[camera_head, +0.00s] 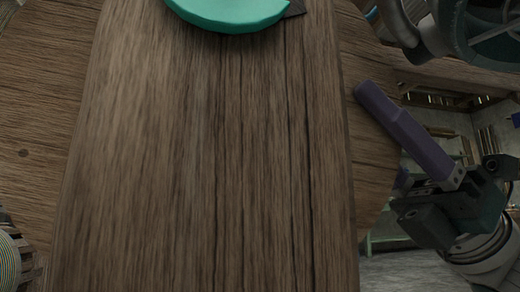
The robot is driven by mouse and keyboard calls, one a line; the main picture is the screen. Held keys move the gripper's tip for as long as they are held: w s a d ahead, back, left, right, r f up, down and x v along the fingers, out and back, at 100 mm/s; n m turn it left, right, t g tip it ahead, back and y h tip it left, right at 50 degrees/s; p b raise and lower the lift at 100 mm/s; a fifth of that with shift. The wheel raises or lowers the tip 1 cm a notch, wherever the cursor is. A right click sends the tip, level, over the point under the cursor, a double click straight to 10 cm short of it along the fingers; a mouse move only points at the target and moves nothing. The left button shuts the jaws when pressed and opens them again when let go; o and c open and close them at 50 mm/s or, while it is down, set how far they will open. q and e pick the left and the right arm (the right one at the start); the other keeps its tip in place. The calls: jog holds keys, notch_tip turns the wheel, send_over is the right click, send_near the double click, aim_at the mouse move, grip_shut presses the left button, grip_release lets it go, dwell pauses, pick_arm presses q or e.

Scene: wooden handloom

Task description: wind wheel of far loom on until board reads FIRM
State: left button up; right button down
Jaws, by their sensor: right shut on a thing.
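My right gripper (455,182) is at the right side of the head view, its arm coming in from the lower right. It is shut at the base of a long purple bar (410,130). The bar slants up and left from the gripper, and its free end overlaps the edge of the wood in the picture. A flat teal disc (230,12) is cut off by the top edge; I cannot tell whether it is part of the wheel. No board or reading shows. My left gripper is out of view.
A broad wooden plank (200,150) fills the middle of the view, with a rounded wooden surface (30,150) behind it. A finely striped round object (8,262) is cut off at the lower left. Pale floor (410,272) shows at the lower right.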

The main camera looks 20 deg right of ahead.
dwell(0.8)
notch_tip(320, 180, up, 3)
jog(key=g+h+p, duration=0.1)
jog(key=p, duration=0.2)
jog(key=shift+d+h+p, duration=0.1)
jog(key=shift+h+p, duration=0.2)
jog(key=shift+h, duration=0.1)
jog(key=shift+r+h+p, duration=0.35)
jog(key=shift+h+p, duration=0.1)
jog(key=shift+h, duration=0.05)
jog(key=shift+f, duration=0.1)
jog(key=shift+c, duration=2.1)
grip_release()
jog(key=b+v, duration=0.4)
jog(key=v, duration=0.6)
